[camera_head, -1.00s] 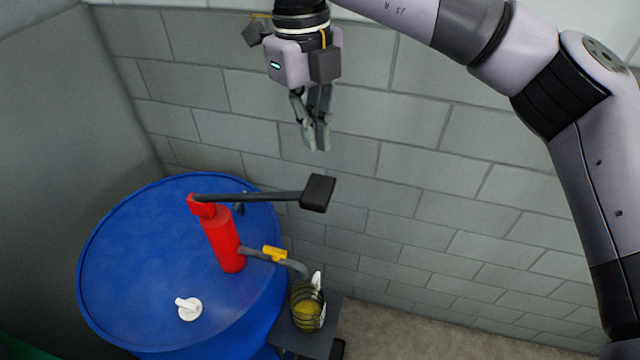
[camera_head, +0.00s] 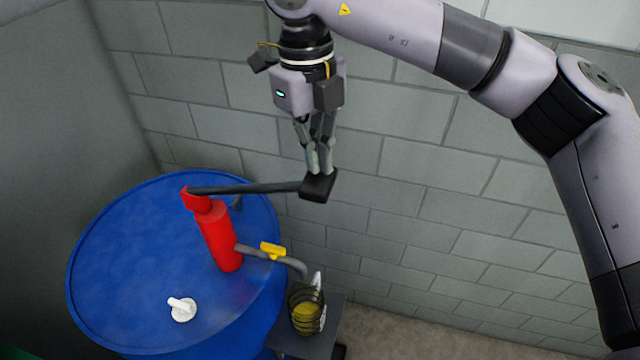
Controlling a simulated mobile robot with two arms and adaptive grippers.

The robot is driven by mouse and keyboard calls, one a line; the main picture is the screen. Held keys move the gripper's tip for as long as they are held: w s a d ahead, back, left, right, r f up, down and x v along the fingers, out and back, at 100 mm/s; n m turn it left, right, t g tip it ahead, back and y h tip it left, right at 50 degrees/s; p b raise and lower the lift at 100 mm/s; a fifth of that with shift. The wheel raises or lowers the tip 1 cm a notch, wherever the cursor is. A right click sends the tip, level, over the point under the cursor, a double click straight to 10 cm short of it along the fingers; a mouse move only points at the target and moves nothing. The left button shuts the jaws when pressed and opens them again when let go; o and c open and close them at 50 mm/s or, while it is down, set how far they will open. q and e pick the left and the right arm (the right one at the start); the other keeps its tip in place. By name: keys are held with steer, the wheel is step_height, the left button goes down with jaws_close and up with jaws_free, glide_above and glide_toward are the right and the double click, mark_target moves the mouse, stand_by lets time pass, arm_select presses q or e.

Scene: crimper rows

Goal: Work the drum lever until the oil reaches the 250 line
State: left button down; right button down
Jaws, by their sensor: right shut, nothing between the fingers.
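A red hand pump (camera_head: 219,238) stands on the blue drum (camera_head: 120,285). Its dark lever (camera_head: 250,188) runs right from the pump head to a black block-shaped grip (camera_head: 318,187), close to level. My right gripper (camera_head: 320,172) points down, shut and empty, with its fingertips at the top of the grip, seemingly touching it. A grey spout (camera_head: 294,264) with a yellow valve handle (camera_head: 272,250) curves down over a clear jug (camera_head: 307,310). Yellow oil shows in the jug; its marks are too small to read. My left gripper is out of view.
The jug stands on a small dark stand (camera_head: 330,318) right of the drum. A white cap (camera_head: 182,309) sits on the drum top. A grey block wall (camera_head: 430,200) rises behind. The air right of the lever is clear below my arm.

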mark_target(317, 177)
steer(key=shift+f, duration=0.25)
step_height(317, 177, down, 4)
steer(key=b, duration=0.3)
steer(key=shift+s+d+f+b, duration=0.1)
steer(key=shift+f+b, duration=0.05)
steer(key=shift+b, duration=0.2)
steer(key=shift+r, duration=0.2)
steer(key=shift+w+a+r+p, duration=0.25)
steer(key=shift+w+a+p, duration=0.3)
steer(key=shift+w, duration=0.1)
steer(key=shift+w+a+r+p, duration=0.25)
steer(key=shift+w+a+p, duration=0.25)
steer(key=shift+w+p, duration=0.1)
steer(key=shift+r, duration=0.1)
step_height(317, 177, up, 12)
steer(key=shift+w+a, duration=0.4)
steer(key=shift+w, duration=0.05)
stand_by(0.6)
